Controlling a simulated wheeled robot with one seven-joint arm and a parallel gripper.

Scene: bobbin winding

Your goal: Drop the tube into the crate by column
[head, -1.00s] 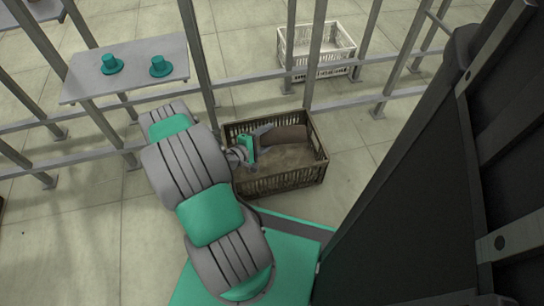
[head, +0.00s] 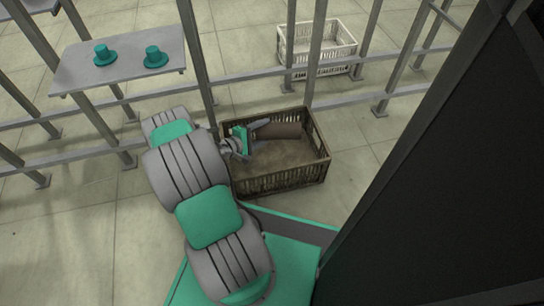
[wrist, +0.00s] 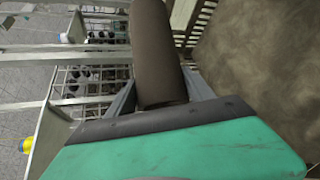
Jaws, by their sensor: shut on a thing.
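A brown tube (head: 279,131) is in my gripper (head: 258,129), which is shut on one end of it. In the head view the tube lies roughly level and points right, over the back part of a dark brown crate (head: 318,170). I cannot tell how high the tube is above the crate floor. The crate stands on the tiled floor beside a grey post (head: 197,60).
A white crate (head: 318,50) stands on the floor behind the grey rails (head: 250,80). A grey shelf (head: 120,70) at the upper left holds two green flanged parts (head: 156,57). A large dark panel (head: 440,200) fills the right side. The crate's front half looks empty.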

